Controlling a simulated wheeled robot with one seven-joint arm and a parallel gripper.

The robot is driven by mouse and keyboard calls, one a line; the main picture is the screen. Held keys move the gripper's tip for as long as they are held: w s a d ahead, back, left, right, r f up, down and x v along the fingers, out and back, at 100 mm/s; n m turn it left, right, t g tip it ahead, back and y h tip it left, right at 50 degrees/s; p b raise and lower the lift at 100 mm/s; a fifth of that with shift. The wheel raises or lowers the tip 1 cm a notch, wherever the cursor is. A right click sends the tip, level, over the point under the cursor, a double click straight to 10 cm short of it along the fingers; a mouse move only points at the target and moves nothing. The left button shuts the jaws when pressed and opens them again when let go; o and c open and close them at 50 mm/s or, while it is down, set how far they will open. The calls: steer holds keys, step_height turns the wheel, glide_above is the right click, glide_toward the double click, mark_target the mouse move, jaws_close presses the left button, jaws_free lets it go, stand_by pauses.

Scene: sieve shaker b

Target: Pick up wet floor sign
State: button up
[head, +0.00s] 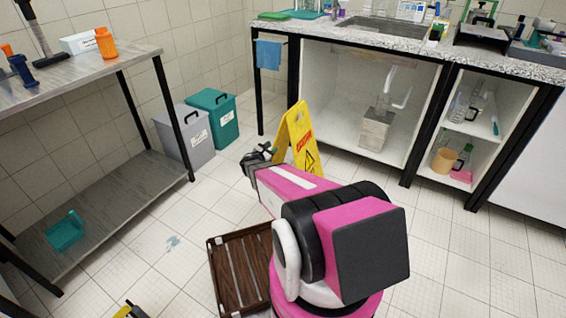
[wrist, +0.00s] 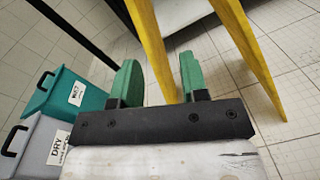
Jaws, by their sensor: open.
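The yellow wet floor sign (head: 299,143) stands upright on the tiled floor in the head view, in front of the sink counter. Its lower part is partly hidden behind my arm. In the wrist view two yellow legs of the sign (wrist: 152,48) run down from the top edge, just beyond my fingers. My gripper (wrist: 158,78) is open, with green finger pads apart and nothing gripped. One yellow leg shows in the gap between the pads; I cannot tell its depth. In the head view my gripper (head: 260,155) is just left of the sign.
A teal bin (head: 213,117) and a grey bin (head: 184,135) stand left of the sign. A metal shelf table (head: 100,75) is at the left, the sink counter (head: 345,38) behind. A brown slatted crate (head: 240,270) lies on the floor beside my base.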

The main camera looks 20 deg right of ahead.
mark_target(278, 142)
steer(key=shift+n+t, duration=0.7)
steer(key=shift+n, duration=0.1)
steer(key=shift+w+a+f+x, duration=0.2)
steer(key=shift+w+f+x, duration=0.05)
steer(key=shift+x, duration=1.4)
steer(key=shift+w+a+f+x, duration=0.15)
steer(key=shift+w+f+x, duration=0.1)
steer(key=shift+x, duration=1.4)
steer(key=shift+w+a+f+x, duration=0.2)
steer(key=shift+x, duration=1.45)
jaws_close()
